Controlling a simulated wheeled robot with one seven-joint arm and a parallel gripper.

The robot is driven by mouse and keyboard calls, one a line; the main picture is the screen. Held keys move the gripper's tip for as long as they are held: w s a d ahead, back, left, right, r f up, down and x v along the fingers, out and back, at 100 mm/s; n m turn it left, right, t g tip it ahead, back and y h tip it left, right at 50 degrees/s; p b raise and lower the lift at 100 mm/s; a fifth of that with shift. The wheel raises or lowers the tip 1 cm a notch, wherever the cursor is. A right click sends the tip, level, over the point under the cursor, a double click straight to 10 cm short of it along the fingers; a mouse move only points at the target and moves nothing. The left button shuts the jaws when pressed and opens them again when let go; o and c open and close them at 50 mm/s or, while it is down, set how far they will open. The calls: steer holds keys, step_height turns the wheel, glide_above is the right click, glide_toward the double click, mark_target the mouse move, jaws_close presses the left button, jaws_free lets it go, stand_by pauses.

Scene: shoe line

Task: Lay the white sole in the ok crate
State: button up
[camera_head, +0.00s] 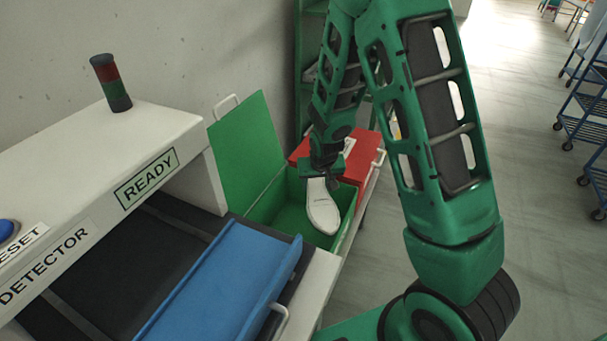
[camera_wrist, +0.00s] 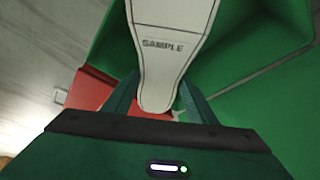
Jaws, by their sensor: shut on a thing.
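The white sole (camera_head: 321,205) hangs from my gripper (camera_head: 324,176) over the open green crate (camera_head: 345,222) in the head view. My gripper is shut on one end of the sole. In the wrist view the sole (camera_wrist: 170,45) reads "SAMPLE", and its narrow end lies between the fingers of my gripper (camera_wrist: 157,100). The crate's green lid (camera_head: 243,150) stands open at its left. No "ok" label shows on the crate. I cannot tell whether the sole touches the crate floor.
A red box (camera_head: 365,158) with a white handle stands behind the green crate. The detector (camera_head: 100,170) with a READY sign is at the left. A blue tray (camera_head: 225,285) lies in front of the crate. Blue racks (camera_head: 585,125) stand far right beside open floor.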

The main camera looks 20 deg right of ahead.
steer(key=w+m, duration=0.1)
steer(key=a+r+m+h, duration=0.1)
steer(key=m, duration=0.1)
steer(key=shift+w+a+r, duration=0.25)
steer(key=shift+w+a, duration=0.05)
steer(key=shift+w, duration=0.1)
steer(key=a+r+m+g+h, duration=0.1)
steer(key=r+m, duration=0.1)
steer(key=m, duration=0.2)
glide_above(304, 234)
steer(key=shift+d+f, duration=0.1)
steer(key=shift+f, duration=13.1)
steer(key=o, duration=1.3)
steer(key=shift+v, duration=5.4)
